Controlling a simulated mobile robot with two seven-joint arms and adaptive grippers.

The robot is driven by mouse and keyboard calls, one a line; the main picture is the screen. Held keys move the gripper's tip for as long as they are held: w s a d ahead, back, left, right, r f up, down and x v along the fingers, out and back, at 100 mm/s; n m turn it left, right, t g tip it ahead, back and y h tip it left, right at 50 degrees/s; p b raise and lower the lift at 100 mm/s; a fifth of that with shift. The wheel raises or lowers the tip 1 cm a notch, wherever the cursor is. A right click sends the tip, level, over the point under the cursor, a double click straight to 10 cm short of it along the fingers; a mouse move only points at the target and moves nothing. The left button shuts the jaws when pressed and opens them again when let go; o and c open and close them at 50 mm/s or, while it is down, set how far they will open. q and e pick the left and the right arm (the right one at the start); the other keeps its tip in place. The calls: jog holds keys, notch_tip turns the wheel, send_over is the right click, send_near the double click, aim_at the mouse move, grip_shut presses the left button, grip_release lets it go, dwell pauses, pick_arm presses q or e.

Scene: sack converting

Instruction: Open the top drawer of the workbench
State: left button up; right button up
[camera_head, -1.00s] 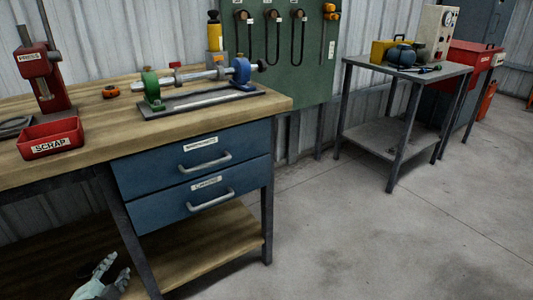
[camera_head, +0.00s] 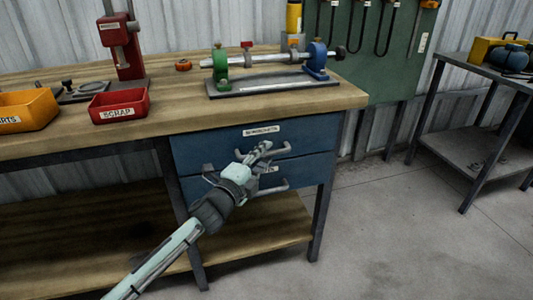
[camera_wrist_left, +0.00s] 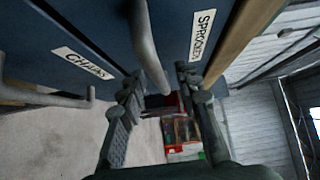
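The blue top drawer (camera_head: 205,146) of the workbench is shut, under the wooden top. Its label reads SPROCKETS in the left wrist view (camera_wrist_left: 201,35). Its grey bar handle (camera_wrist_left: 148,45) runs between the two fingers of my left gripper (camera_wrist_left: 160,82), which stand apart on either side of it. In the head view my left gripper (camera_head: 262,152) is in front of the top drawer and covers part of its handle. I cannot tell whether the fingers touch the bar. My right gripper is not in view.
The lower drawer (camera_head: 315,168), labelled CHAINS, is shut just below, with its own handle (camera_wrist_left: 60,96). On the bench top stand a red scrap bin (camera_head: 119,105), an orange bin (camera_head: 27,110) and a shaft fixture (camera_head: 275,83). Open floor lies right of the bench.

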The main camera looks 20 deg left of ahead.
pick_arm(q)
jog(key=shift+w+d, duration=0.1)
jog(key=shift+w, duration=0.4)
jog(key=shift+c, duration=0.4)
grip_shut()
